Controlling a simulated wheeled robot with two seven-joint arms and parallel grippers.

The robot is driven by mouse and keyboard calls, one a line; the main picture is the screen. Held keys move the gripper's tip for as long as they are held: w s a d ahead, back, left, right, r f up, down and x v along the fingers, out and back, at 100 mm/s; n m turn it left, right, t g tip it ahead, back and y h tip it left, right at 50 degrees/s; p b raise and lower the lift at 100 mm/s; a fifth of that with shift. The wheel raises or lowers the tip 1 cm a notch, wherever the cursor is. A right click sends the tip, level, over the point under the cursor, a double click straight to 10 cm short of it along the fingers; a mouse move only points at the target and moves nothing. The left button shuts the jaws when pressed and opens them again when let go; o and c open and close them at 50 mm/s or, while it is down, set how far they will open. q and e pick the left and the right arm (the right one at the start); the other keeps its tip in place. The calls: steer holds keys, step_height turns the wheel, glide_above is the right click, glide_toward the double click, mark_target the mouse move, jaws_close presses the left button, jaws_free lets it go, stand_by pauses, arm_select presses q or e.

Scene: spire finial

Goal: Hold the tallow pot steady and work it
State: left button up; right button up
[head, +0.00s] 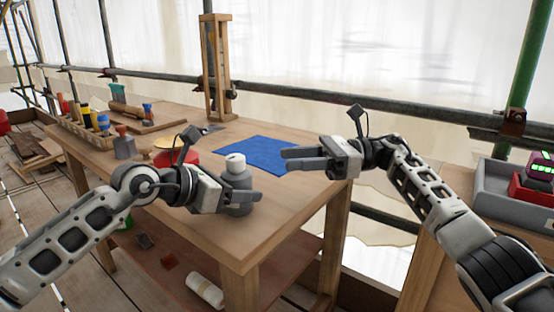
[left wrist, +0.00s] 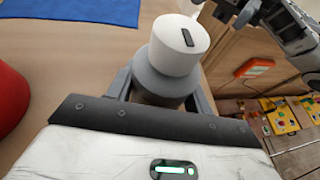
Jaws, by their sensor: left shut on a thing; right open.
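The tallow pot, a grey round pot (head: 238,182) with a white top (head: 235,161), stands upright at the table's front right edge. My left gripper (head: 246,199) is shut on its grey body. In the left wrist view the pot's grey body (left wrist: 160,82) sits between the two fingers, and a dark slot shows on its white top (left wrist: 178,44). The pot's base is hidden behind the gripper. My right gripper (head: 303,159) is open and empty, to the right of the pot and apart from it, over the table's right end. It also shows at the upper right of the left wrist view.
A blue mat (head: 255,154) lies behind the pot. A red round thing (head: 178,158) is left of it. A wooden upright frame (head: 216,68) stands at the back, and a rack of coloured bottles (head: 88,128) at the far left. A grey tray (head: 510,190) is at right.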

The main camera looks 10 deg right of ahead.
steer(key=shift+d, duration=0.25)
arm_select(q)
steer(key=o, duration=1.1)
steer(key=shift+o, duration=0.2)
steer(key=shift+a, duration=0.1)
